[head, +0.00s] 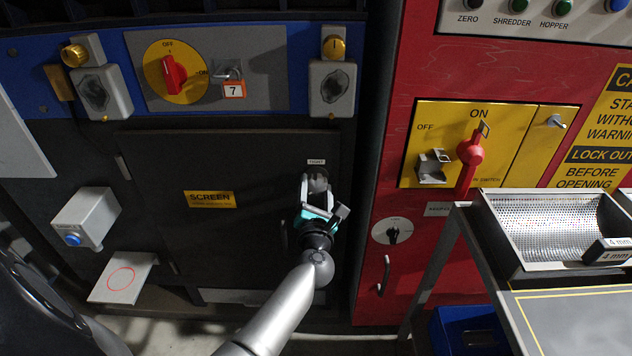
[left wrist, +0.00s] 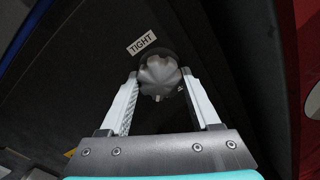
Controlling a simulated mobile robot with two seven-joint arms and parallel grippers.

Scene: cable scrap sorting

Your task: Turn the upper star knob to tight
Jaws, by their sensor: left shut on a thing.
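The upper star knob (left wrist: 159,77) is a grey, lobed knob on the dark panel, seen in the left wrist view. A white label reading TIGHT (left wrist: 141,42) is just above and left of it there; the label also shows in the head view (head: 316,161). My left gripper (head: 317,187) reaches the right side of the dark SCREEN door, with its fingers on both sides of the knob, shut on it. The fingers partly hide the knob in the head view. No lower star knob can be made out. My right gripper is not in view.
The dark door (head: 240,250) bears a yellow SCREEN sign (head: 210,199). Right of it stands a red cabinet (head: 400,270) with a red ON/OFF switch handle (head: 470,152). A perforated metal tray (head: 535,262) stands at the lower right. A red rotary switch (head: 173,74) is above the door.

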